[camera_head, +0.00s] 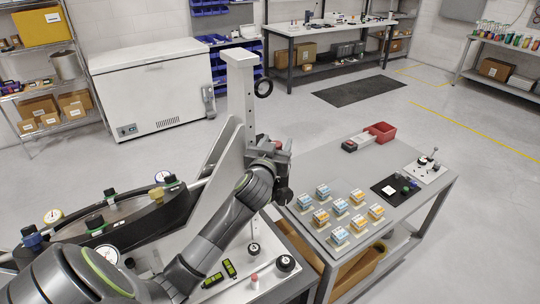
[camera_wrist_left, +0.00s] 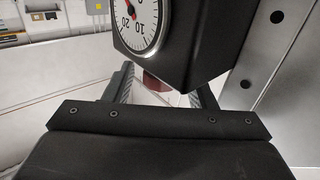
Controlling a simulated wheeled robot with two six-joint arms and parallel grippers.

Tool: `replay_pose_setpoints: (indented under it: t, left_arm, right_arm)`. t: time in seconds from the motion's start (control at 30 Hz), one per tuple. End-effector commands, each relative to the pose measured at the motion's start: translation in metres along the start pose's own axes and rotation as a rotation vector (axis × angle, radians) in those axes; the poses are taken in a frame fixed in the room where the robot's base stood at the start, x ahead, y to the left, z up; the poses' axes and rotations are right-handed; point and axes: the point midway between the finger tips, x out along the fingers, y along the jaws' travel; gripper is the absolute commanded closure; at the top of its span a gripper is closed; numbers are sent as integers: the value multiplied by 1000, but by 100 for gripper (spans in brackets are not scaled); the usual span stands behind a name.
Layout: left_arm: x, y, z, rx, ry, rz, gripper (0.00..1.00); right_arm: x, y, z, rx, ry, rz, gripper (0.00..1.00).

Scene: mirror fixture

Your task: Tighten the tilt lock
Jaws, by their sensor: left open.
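My left gripper (camera_head: 281,160) is beside the white upright post (camera_head: 241,92) of the fixture. The left wrist view shows it open (camera_wrist_left: 162,88), fingers apart. Between and beyond the fingers is a dark red rounded part (camera_wrist_left: 154,82), mostly hidden by a dark housing (camera_wrist_left: 180,55) with a white dial (camera_wrist_left: 138,22). This red part may be the tilt lock knob, but I cannot tell for sure. I see no finger touching it. In the head view a small bit of red (camera_head: 278,144) shows at the gripper. The right gripper is not in view.
The fixture's dark oval body (camera_head: 130,222) with several knobs and gauges stands at left. A base plate (camera_head: 262,276) with black knobs and green levels is in front.

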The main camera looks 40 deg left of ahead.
Motion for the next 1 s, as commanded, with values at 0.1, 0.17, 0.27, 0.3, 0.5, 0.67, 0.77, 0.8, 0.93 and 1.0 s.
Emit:
replay_pose_setpoints:
  t: [0.1, 0.17, 0.27, 0.3, 0.5, 0.67, 0.77, 0.8, 0.93, 1.0]
  left_arm:
    - [-11, 0, 2, -2, -1, 0, 49]
    - [-19, 0, 3, -2, -1, 1, 49]
    - [-36, 0, 3, -2, -1, 1, 49]
    - [-44, 0, 3, -3, 1, 1, 49]
    - [-81, 0, 4, -2, 0, 1, 49]
    - [-112, 0, 4, -4, 0, 1, 49]
    - [-130, 0, 4, -4, -1, 1, 49]
    - [-137, 0, 3, -4, -1, 1, 49]
    - [-155, 0, 3, -4, -1, 1, 49]
    - [-162, 0, 2, -2, -1, 1, 49]
  right_arm:
    - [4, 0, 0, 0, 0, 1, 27]
    - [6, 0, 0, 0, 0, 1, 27]
    - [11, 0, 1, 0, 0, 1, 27]
    - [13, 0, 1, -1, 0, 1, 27]
    - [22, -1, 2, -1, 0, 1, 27]
    - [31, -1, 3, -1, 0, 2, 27]
    - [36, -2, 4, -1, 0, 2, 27]
    - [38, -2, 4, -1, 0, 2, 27]
    - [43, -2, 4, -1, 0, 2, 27]
    - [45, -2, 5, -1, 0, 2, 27]
